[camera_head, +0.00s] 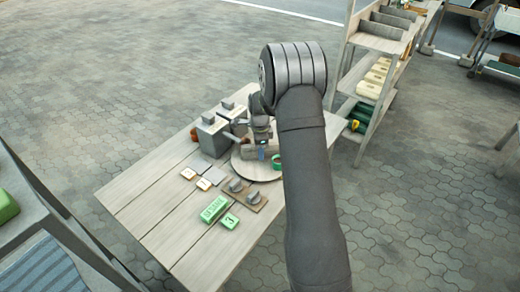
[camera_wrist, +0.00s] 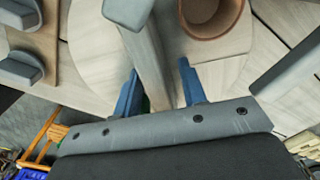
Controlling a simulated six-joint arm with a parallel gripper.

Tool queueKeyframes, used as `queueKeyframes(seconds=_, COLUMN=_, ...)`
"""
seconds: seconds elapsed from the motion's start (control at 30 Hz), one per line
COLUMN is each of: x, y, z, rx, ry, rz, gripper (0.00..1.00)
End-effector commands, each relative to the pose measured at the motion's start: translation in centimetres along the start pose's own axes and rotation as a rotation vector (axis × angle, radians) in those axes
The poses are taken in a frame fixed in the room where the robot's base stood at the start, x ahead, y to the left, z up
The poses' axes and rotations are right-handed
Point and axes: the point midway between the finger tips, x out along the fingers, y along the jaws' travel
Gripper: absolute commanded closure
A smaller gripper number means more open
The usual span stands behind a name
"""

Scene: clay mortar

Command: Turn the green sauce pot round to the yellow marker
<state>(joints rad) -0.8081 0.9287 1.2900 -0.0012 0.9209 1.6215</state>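A round wooden turntable (camera_head: 246,171) sits on the table, partly hidden by my arm. A small green pot (camera_head: 277,162) shows at its right side; a sliver of green (camera_wrist: 146,104) shows beside the left finger in the wrist view. My gripper (camera_head: 262,153) is over the turntable. In the wrist view my gripper (camera_wrist: 161,92) has its two blue fingers apart, with an upright pale wooden divider (camera_wrist: 148,62) between them. Gaps show beside the divider, and I cannot tell whether either finger touches it. I cannot make out a yellow marker clearly.
Grey boxes (camera_head: 212,135) stand at the table's back left. Pale tiles (camera_head: 188,173), a board with grey knobs (camera_head: 242,194) and green label blocks (camera_head: 214,208) lie nearer. A terracotta pot (camera_wrist: 207,22) is close to the divider. Shelves (camera_head: 376,80) stand behind right.

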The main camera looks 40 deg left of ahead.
Motion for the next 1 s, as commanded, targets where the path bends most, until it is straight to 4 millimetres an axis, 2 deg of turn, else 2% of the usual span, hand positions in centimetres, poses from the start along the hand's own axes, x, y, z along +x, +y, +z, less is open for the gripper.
queueKeyframes(seconds=0.17, x=-0.5, y=0.0, z=0.0, rx=0.000, ry=0.000, rz=0.000, gripper=0.62)
queueKeyframes(seconds=0.27, x=-1.6, y=0.0, z=0.1, rx=0.000, ry=-0.001, rz=-0.002, gripper=0.62)
queueKeyframes(seconds=0.7, x=-12.1, y=0.0, z=0.0, rx=0.000, ry=0.000, rz=-0.004, gripper=0.62)
queueKeyframes(seconds=0.83, x=-14.7, y=0.0, z=0.0, rx=0.000, ry=0.000, rz=-0.003, gripper=0.62)
queueKeyframes(seconds=1.0, x=-16.7, y=0.0, z=0.0, rx=0.000, ry=0.000, rz=-0.002, gripper=0.62)
